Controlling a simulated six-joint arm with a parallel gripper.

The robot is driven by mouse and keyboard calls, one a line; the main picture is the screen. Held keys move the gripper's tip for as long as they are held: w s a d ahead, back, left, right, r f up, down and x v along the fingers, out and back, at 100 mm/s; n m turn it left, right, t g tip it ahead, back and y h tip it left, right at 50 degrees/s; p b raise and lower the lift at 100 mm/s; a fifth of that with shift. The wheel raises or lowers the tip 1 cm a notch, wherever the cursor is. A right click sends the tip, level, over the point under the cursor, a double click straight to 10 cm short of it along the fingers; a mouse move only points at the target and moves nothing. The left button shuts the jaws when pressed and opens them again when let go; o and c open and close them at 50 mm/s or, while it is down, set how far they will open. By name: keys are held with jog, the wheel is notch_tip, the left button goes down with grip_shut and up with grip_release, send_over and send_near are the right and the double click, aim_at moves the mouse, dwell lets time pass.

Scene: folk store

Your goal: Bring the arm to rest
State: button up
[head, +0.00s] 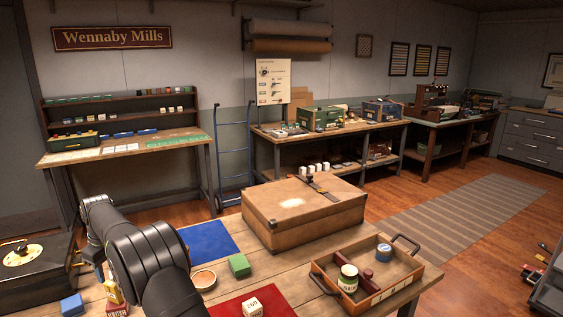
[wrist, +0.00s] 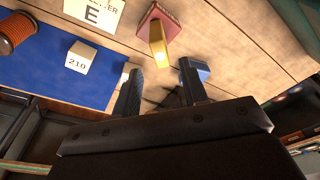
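My gripper (wrist: 160,68) shows in the wrist view with its two dark fingers apart and nothing between them. A yellow block-like piece on a dull red base (wrist: 160,15) stands on the wooden table just beyond the fingertips. A blue block (wrist: 203,70) is partly hidden behind the right finger. In the head view my dark arm reaches over the left part of the table (head: 290,275), and the gripper itself cannot be made out there.
A blue block (head: 71,305) lies left of my arm.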

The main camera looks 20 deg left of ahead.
aim_at(109, 283)
jog(key=f, duration=0.5)
jog(key=a+f, duration=0.1)
jog(key=f, duration=0.2)
jog(key=shift+f, duration=0.25)
notch_tip(109, 283, up, 4)
jog(key=shift+a+r, duration=0.1)
jog(key=shift+a, duration=0.05)
jog(key=w+d+r, duration=0.6)
jog(key=d+r, duration=0.1)
jog(key=d, duration=0.3)
jog(key=w+d+f+n, duration=0.2)
jog(key=d+n, duration=0.1)
jog(key=d, duration=0.7)
jog(key=w+d+f+n+g, duration=0.1)
jog(key=d+n, duration=0.1)
jog(key=d, duration=0.8)
jog(key=w+d+f+n, duration=0.2)
jog(key=d+n, duration=0.1)
jog(key=d, duration=0.7)
jog(key=s+a+f, duration=0.1)
jog(key=a+f, duration=0.3)
jog(key=a, duration=0.3)
jog(key=shift+s, duration=0.4)
